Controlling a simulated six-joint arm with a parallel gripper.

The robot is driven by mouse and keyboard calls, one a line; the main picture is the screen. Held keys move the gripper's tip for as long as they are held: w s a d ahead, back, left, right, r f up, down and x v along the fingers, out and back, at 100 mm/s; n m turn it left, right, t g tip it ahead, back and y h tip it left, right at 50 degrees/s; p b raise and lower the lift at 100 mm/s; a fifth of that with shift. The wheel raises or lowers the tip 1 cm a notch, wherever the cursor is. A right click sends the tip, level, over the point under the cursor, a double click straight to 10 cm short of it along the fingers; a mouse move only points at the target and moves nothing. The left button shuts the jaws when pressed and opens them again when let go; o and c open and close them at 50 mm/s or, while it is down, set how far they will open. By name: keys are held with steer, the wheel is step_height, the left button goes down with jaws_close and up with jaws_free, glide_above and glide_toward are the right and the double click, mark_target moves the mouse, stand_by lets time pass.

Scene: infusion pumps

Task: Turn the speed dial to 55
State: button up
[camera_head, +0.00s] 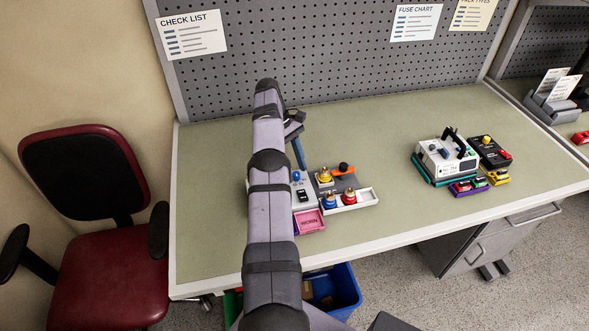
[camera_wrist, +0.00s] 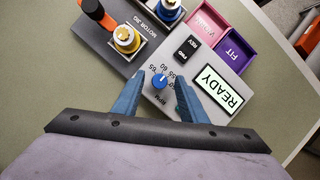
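The speed dial is a small blue knob (camera_wrist: 159,81) with a white pointer line, on a light grey panel (camera_wrist: 205,62). In the wrist view, printed numbers, some reading like 55, 60 and 65, ring its upper side, with RPM below. The pointer aims up toward these numbers; its exact mark is too small to tell. The dial also shows in the head view (camera_head: 297,176). My gripper (camera_wrist: 158,93) is open, with its two blue fingers on either side of the dial, apart from each other. I cannot tell whether they touch it. A display (camera_wrist: 222,89) reads READY.
A black FWD/REV switch (camera_wrist: 186,49) sits beside the dial.

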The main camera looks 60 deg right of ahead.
mark_target(294, 173)
step_height(294, 173, up, 9)
steer(key=p, duration=0.7)
steer(key=w+f+n+h+b, duration=0.1)
steer(key=n+b, duration=0.1)
steer(key=b, duration=0.2)
steer(key=w+a+f+n+b, duration=0.1)
steer(key=f+n+b, duration=0.1)
steer(key=b, duration=0.3)
steer(key=shift+w+h, duration=0.35)
steer(key=shift+h, duration=0.05)
steer(key=shift+f, duration=0.1)
steer(key=shift+p+x, duration=1.15)
steer(key=shift+x, duration=2.5)
